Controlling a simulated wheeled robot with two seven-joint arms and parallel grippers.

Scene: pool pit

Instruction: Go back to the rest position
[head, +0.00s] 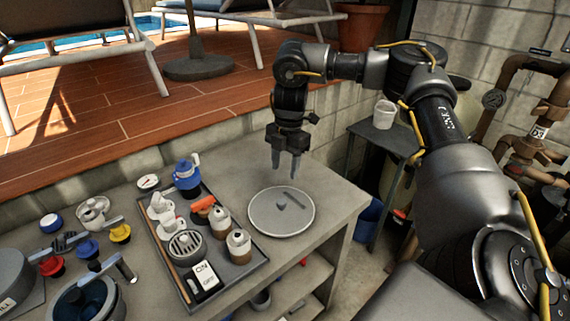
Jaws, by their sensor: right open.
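My right arm comes in from the right and bends over the bench. My right gripper (285,162) points down, open and empty, above the back edge of a round grey plate (268,222). A small dark object lies on the plate, and its kind is hard to tell. My left gripper does not show in the head view.
Valves and a round pot (85,302) crowd the bench's left. A side table (385,136) bears a white cup (384,114). A block wall stands behind.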

